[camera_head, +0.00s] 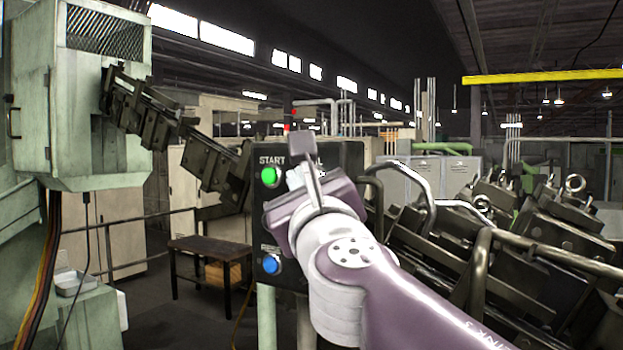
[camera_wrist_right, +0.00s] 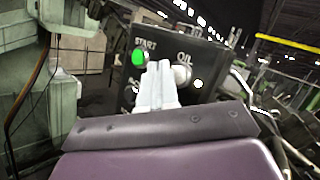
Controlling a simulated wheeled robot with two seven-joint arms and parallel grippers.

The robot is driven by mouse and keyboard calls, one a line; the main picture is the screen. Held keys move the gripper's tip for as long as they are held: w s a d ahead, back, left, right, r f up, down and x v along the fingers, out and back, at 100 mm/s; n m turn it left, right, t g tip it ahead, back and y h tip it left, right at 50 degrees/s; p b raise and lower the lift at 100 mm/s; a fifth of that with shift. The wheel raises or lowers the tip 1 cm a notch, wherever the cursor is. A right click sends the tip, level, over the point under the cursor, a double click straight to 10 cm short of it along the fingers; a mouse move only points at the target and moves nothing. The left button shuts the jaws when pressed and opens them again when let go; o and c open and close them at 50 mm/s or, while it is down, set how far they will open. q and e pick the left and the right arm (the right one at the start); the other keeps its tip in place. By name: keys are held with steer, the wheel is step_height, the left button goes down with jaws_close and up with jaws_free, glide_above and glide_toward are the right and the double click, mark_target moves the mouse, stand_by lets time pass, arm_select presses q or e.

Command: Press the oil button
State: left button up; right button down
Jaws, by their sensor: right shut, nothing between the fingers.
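The dark control panel (camera_head: 350,155) stands upright in the middle of the head view. It carries a green START button (camera_head: 268,176) and a blue button (camera_head: 271,264) lower down. The OIL button (camera_wrist_right: 183,75) is a pale round knob under the OIL label in the right wrist view; my gripper mostly hides it in the head view. My right gripper (camera_wrist_right: 160,72) is shut and empty, its white fingertips just left of the OIL button and right of the green button. I cannot tell whether they touch the panel. My left gripper is not in view.
A pale green machine cabinet (camera_head: 85,110) stands at the left. A dark small table (camera_head: 210,246) stands on the floor behind the panel. Heavy dark metal machinery with bars and ring bolts (camera_head: 540,240) fills the right side, close to my right arm.

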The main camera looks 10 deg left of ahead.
steer(key=shift+w, duration=0.1)
stand_by(0.6)
steer(key=shift+w+d, duration=0.15)
steer(key=shift+w, duration=0.15)
steer(key=shift+w+d, duration=0.15)
steer(key=shift+w, duration=0.25)
stand_by(0.7)
steer(key=shift+s, duration=0.1)
steer(key=shift+s+a, duration=0.25)
steer(key=shift+s, duration=0.4)
steer(key=s, duration=0.1)
steer(key=s+a, duration=0.1)
steer(key=s, duration=0.2)
steer(key=shift+s+a, duration=0.35)
steer(key=shift+a, duration=0.05)
